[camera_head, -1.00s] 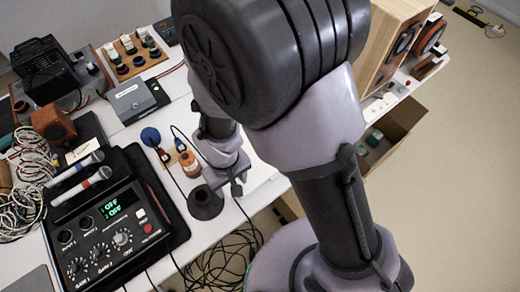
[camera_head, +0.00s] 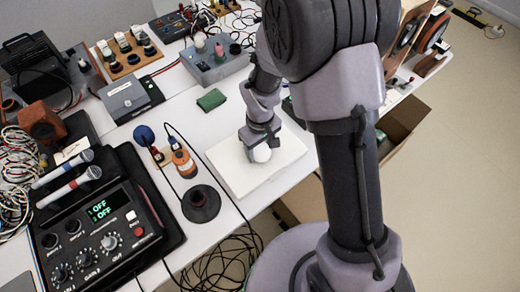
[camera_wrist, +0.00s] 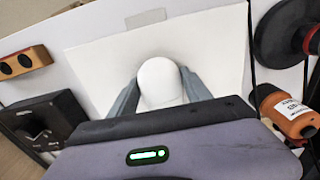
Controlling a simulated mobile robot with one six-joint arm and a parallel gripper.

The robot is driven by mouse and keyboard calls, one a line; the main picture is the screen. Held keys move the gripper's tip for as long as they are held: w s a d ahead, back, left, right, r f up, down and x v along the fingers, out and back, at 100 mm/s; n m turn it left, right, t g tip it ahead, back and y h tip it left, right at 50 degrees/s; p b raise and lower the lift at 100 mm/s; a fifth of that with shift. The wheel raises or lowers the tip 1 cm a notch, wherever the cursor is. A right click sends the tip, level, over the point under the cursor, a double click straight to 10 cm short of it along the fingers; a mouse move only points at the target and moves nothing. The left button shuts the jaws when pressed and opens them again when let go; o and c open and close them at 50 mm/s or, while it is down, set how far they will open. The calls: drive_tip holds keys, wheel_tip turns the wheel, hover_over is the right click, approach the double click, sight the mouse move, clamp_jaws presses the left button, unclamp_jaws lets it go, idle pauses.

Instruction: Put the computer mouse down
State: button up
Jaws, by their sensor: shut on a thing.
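The white computer mouse (camera_head: 262,154) is in my gripper (camera_head: 261,142), over a white rectangular pad (camera_head: 234,178) on the table. In the wrist view the rounded end of the mouse (camera_wrist: 160,80) sticks out between the two fingers of my gripper (camera_wrist: 161,92). The fingers are shut on its sides. The pad (camera_wrist: 85,60) lies beneath and around it. I cannot tell whether the mouse touches the pad.
A mixer (camera_head: 98,238) and microphones are farther left. The table edge is close on the pad's front right side.

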drive_tip(key=shift+f, duration=0.15)
drive_tip(key=o, duration=1.4)
drive_tip(key=shift+o, duration=0.2)
